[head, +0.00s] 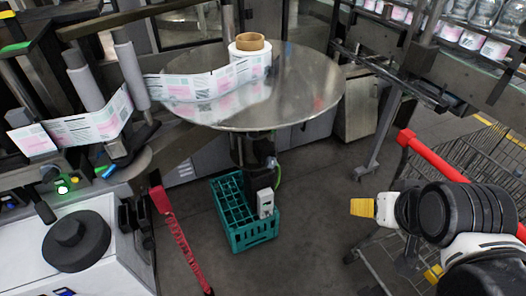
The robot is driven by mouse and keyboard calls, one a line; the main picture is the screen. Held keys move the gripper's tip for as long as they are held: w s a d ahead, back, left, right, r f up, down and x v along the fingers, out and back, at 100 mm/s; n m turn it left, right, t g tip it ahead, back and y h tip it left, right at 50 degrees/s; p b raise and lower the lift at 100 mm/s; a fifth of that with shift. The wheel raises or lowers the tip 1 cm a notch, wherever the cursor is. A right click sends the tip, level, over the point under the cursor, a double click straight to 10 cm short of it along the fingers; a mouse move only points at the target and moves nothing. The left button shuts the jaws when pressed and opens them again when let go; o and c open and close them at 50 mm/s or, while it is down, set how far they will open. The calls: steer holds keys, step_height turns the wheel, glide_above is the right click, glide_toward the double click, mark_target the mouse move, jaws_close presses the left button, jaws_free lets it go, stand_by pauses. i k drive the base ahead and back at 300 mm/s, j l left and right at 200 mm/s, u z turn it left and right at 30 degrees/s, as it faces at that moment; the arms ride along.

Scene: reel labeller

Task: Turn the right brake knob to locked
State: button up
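I cannot make out for certain which part is the right brake knob. The labeller carries a label reel (250,58) on a round steel disc (290,105), with the printed web (200,86) running left past grey rollers (133,70). At the left edge, a control area has a glowing green light (63,187) and small dark controls around it. My gripper (361,207), with yellow tips, reaches in from the right over the floor, well apart from the labeller. Whether its fingers are open or shut does not show.
A teal crate (250,238) stands on the floor below the disc. A black round part (76,243) sits on a white cabinet (25,250). A wire trolley with a red handle (430,153) is at right. The middle floor is clear.

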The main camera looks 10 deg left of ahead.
mark_target(271, 162)
steer(key=k+l+u, duration=0.35)
steer(key=l+u, duration=0.15)
steer(key=k+l+u, duration=0.5)
steer(key=i+l, duration=0.1)
